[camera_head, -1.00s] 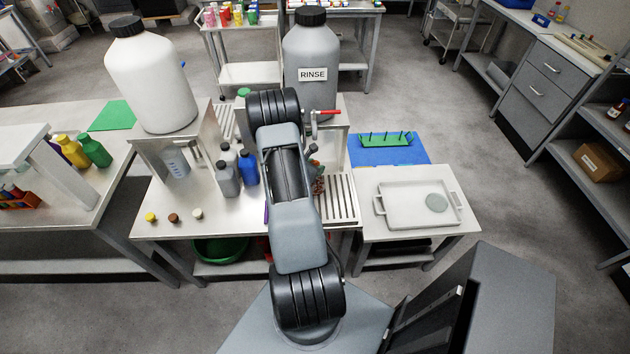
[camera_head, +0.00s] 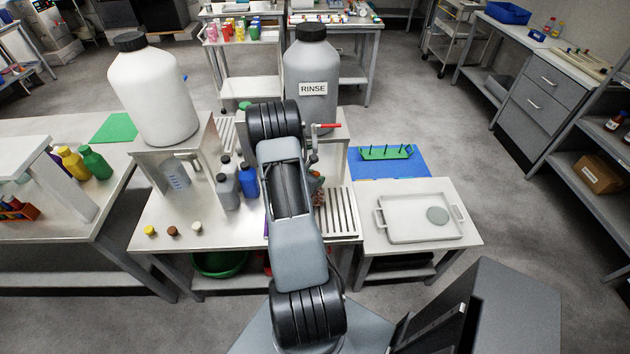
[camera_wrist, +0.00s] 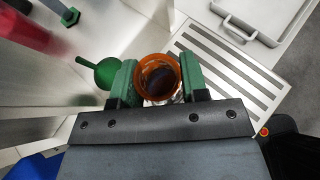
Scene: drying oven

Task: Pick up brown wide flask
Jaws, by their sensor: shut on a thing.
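The brown wide flask (camera_wrist: 159,80) shows in the wrist view as an open amber mouth with a dark inside, seen from above. My gripper (camera_wrist: 160,88) has its two green fingers on either side of the flask and is shut on it. I cannot tell from these views whether the flask stands on the surface or is lifted.
A slotted drain rack (camera_head: 338,211) lies right of my arm. A grey RINSE tank (camera_head: 312,75) and a white tank (camera_head: 150,90) stand behind. Grey and blue bottles (camera_head: 248,182) stand left. A white tray (camera_head: 420,218) sits on the right table.

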